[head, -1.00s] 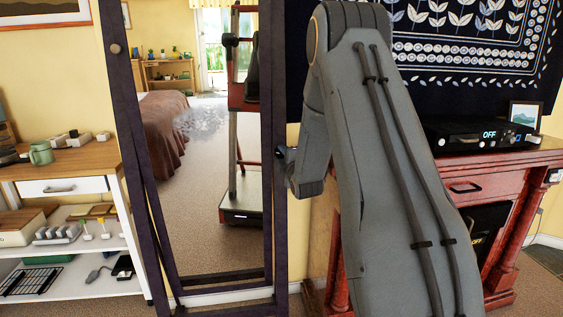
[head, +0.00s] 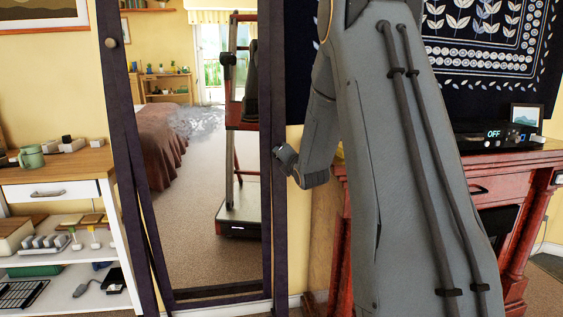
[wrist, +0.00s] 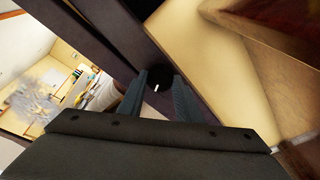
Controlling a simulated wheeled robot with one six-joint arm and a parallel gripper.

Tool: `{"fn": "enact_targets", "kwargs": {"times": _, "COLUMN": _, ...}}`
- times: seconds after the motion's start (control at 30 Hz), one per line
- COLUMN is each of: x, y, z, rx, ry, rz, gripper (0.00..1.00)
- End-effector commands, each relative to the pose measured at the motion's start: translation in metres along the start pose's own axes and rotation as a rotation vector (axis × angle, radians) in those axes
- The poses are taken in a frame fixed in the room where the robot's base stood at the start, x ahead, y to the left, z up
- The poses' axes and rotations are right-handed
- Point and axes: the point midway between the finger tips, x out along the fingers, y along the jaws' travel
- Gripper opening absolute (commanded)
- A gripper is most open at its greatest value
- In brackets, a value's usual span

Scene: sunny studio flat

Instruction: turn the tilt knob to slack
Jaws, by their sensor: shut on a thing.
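The tilt knob (wrist: 159,76) is a small, round, dark knob with a white mark, on the side post of the standing mirror. In the wrist view the mark points down toward my gripper. My gripper (wrist: 166,88) is shut on the knob, one finger on each side. In the head view my gripper (head: 283,158) is at the right post of the mirror (head: 266,100), about mid-height; the knob cannot be made out there. The mirror has a dark purple frame, and its glass reflects the room and my body.
A pale round knob (head: 112,42) sits on the mirror's left post. A white shelf unit (head: 60,191) with a mug stands left. A red cabinet (head: 490,185) with a black device (head: 486,140) reading OFF stands right, partly behind my arm. Carpet shows in front.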

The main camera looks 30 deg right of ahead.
Motion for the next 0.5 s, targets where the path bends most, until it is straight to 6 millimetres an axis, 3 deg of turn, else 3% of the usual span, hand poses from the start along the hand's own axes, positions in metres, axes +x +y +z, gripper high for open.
{"fn": "enact_targets", "kwargs": {"times": 0.5, "x": -0.0001, "y": -0.0002, "z": -0.0007, "rx": -0.057, "ry": 0.005, "rz": -0.006, "gripper": 0.09}}
